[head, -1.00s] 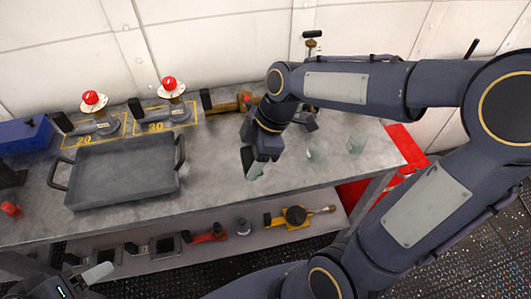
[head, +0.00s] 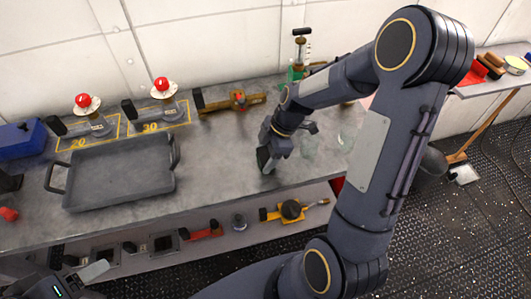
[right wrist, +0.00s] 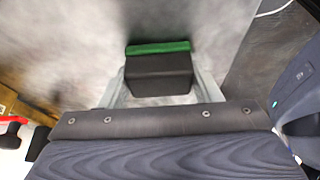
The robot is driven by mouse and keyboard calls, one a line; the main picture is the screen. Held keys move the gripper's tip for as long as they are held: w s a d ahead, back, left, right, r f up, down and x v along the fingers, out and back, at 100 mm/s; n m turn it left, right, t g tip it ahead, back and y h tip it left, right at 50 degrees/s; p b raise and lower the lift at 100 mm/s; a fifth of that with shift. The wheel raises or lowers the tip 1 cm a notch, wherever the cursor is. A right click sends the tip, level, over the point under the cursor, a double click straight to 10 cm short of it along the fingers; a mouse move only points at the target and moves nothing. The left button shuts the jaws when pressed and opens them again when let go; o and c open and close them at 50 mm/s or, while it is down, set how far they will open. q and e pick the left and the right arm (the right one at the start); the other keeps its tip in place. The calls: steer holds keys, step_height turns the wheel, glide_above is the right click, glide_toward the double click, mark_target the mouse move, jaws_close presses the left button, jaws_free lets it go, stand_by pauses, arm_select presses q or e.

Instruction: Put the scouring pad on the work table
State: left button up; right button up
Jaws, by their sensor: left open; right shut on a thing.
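The scouring pad (right wrist: 158,75), a dark block with a green layer along one side, sits between the fingers of my right gripper (right wrist: 160,88) in the right wrist view. In the head view my right gripper (head: 271,160) is low over the grey work table (head: 225,155), right of the tray, with the dark pad (head: 263,160) at its tip. I cannot tell whether the pad touches the tabletop. My left gripper (head: 92,271) is open at the lower left, in front of the table and partly cut off.
A grey two-handled tray (head: 120,172) stands on the table's left half. Behind it are two red-knobbed devices (head: 163,90). A brass-coloured tool (head: 235,100) lies at the back, and clear glassware (head: 308,147) stands right of my gripper. Several tools lie on the lower shelf (head: 165,262).

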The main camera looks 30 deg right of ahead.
steer(key=shift+f, duration=0.15)
steer(key=o, duration=1)
